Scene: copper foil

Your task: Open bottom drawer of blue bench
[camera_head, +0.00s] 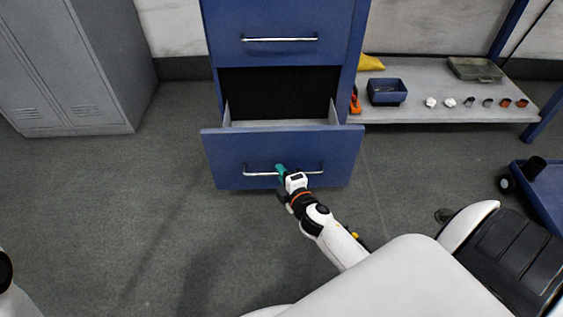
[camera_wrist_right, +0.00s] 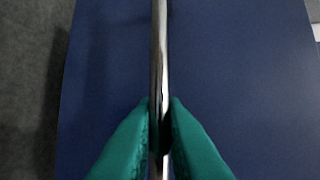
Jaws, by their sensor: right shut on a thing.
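The blue bench (camera_head: 285,80) stands upright at the top middle of the head view. Its bottom drawer (camera_head: 230,150) is pulled out toward me, with a dark gap and grey inner side walls showing behind its front. A chrome bar handle (camera_head: 310,172) runs across the drawer front. My right gripper (camera_head: 281,171) is at the middle of this handle. In the right wrist view its green fingertips (camera_wrist_right: 160,125) are shut on the handle (camera_wrist_right: 159,50), one on each side. The drawer above, with its own handle (camera_head: 279,39), is closed. My left gripper is not in view.
Grey lockers (camera_head: 70,70) stand at the left. A low shelf (camera_head: 430,113) at the right holds a blue bin (camera_head: 387,92), a green case (camera_head: 475,69) and several small parts. A blue cart (camera_head: 545,190) is at the right edge. The floor left of the drawer is clear.

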